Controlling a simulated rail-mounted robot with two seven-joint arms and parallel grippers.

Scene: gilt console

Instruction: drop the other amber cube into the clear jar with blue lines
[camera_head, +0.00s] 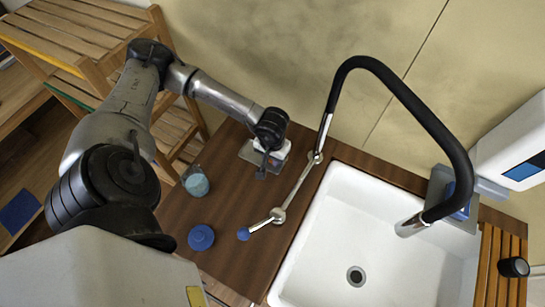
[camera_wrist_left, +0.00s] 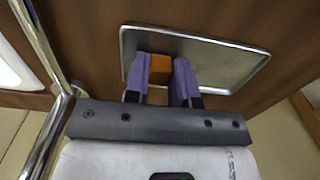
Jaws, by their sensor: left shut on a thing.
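My left gripper (camera_head: 262,172) points down over a small metal tray (camera_head: 246,153) on the wooden counter. In the left wrist view its two purple-padded fingers (camera_wrist_left: 160,90) are shut on an amber cube (camera_wrist_left: 160,69), at one end of the tray (camera_wrist_left: 225,64). Whether the cube still touches the tray I cannot tell. In the head view the cube is hidden by the gripper. A clear jar (camera_head: 196,182) with a bluish inside stands on the counter's left edge, left of the gripper; its lines and contents are too small to make out. My right gripper is out of view.
A round blue object (camera_head: 201,237) stands on the counter in front of the jar. A tall black-hosed tap (camera_head: 400,92) arches over the white sink (camera_head: 330,220). Slatted wooden shelves (camera_head: 75,40) stand at the left.

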